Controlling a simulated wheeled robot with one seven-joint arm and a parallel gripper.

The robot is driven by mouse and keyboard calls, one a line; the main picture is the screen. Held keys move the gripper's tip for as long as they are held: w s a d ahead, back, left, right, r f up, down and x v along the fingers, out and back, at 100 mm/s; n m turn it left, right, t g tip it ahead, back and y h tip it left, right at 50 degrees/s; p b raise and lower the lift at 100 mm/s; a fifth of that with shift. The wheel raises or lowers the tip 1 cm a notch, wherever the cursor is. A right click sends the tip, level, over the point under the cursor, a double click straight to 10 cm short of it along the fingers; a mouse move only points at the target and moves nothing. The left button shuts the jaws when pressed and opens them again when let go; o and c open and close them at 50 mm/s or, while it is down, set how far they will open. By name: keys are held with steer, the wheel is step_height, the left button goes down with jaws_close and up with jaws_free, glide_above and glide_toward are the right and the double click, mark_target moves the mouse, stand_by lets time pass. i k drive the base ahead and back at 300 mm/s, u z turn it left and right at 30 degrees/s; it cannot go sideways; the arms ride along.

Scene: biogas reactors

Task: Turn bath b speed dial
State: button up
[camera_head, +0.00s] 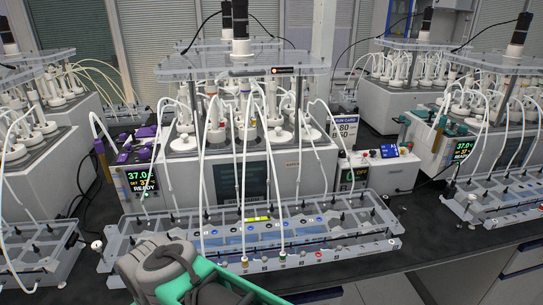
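The middle water bath (228,165) is a white box with a dark front window, and glass reactors and pale tubes stand on it. A small display (141,180) at its front left reads 37.0 and READY. A control box (385,170) at its right has a blue screen, a red button and a dark panel (354,174) that seems to read OFF. No label telling which bath is b is legible, and I cannot make out a speed dial for certain. A grey and teal part of my arm is at the bottom, left of centre, in front of the rack. My gripper's fingers cannot be seen.
A long clear rack (385,235) with tubes and coloured caps lies before the middle bath. Similar baths stand left (50,165) and right (450,145), with racks before them. A clear shelf (240,66) with a dark motor overhangs the reactors. Dark bench (420,240) is bare at the right front.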

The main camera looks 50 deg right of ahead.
mark_target(342, 154)
steer(key=z, duration=2.25)
